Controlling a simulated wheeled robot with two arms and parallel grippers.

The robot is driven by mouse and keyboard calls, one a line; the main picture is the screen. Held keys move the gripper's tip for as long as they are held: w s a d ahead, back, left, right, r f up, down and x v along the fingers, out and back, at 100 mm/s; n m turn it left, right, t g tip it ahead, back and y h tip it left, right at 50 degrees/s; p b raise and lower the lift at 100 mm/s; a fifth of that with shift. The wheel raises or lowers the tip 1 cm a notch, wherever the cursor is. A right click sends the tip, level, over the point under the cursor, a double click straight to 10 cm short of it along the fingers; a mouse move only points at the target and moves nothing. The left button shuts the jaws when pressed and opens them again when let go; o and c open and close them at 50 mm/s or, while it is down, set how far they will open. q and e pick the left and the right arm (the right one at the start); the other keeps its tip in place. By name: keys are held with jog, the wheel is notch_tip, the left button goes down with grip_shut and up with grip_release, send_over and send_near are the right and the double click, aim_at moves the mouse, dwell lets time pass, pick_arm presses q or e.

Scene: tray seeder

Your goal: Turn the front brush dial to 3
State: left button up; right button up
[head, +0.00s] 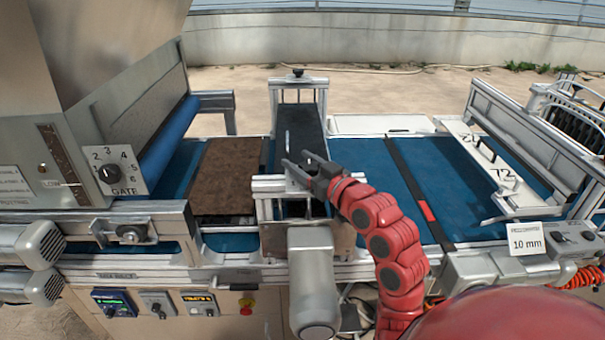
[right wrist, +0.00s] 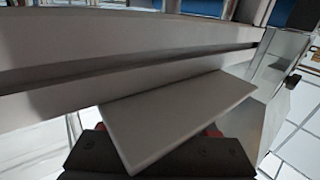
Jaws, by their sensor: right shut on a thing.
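The brush unit (head: 311,125) stands across the blue belt in the middle of the head view. My right gripper (head: 303,166) is at the top of its front end, with the jaws shut. The front brush dial is hidden by the fingers there, so its number and pointer cannot be read. In the right wrist view, my dark fingers (right wrist: 160,150) are at the bottom edge, on both sides of a tilted pale flat piece (right wrist: 180,112) beside a long grey rail (right wrist: 130,62). My left gripper is not in view.
A black knob (head: 297,72) sits on the unit's rear end. A brown tray (head: 228,176) lies on the belt to the left. A hopper with a GATE dial (head: 109,174) stands at far left. The belt (head: 375,170) right of the unit is clear.

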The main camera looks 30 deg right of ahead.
dwell(0.5)
jog(key=o, duration=1.4)
jog(key=shift+c, duration=0.2)
jog(key=s, duration=0.1)
jog(key=s+b, duration=0.1)
jog(key=s, duration=0.3)
jog(key=shift+s+d+f, duration=0.15)
jog(key=shift+s+d, duration=0.1)
jog(key=shift+d, duration=0.1)
jog(key=s+r+p, duration=0.1)
jog(key=s+p, duration=0.5)
jog(key=p, duration=0.4)
send_near(317, 173)
jog(key=shift+s+d+r, duration=0.1)
jog(key=shift+s+r, duration=0.05)
jog(key=shift+s, duration=0.8)
